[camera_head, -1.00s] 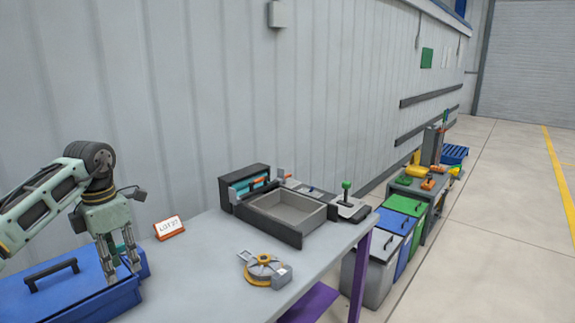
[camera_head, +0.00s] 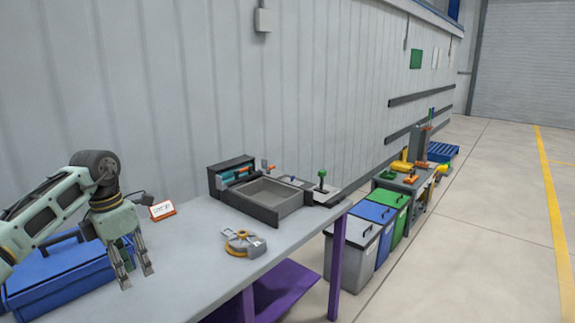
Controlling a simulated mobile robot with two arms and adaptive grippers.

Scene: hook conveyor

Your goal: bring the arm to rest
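My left arm comes in from the left, and its gripper (camera_head: 134,277) points down over the front left of the grey workbench (camera_head: 200,277). The two fingers are apart with nothing between them, so it is open and empty. It is just right of a closed blue toolbox (camera_head: 58,272) with a dark handle. My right arm and gripper are not in view.
On the bench are a small sign (camera_head: 162,210), a yellow-and-grey round device (camera_head: 243,243) and a grey tray (camera_head: 272,201). Grey, blue and green bins (camera_head: 352,254) stand beyond the bench's right end. The floor at right is clear.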

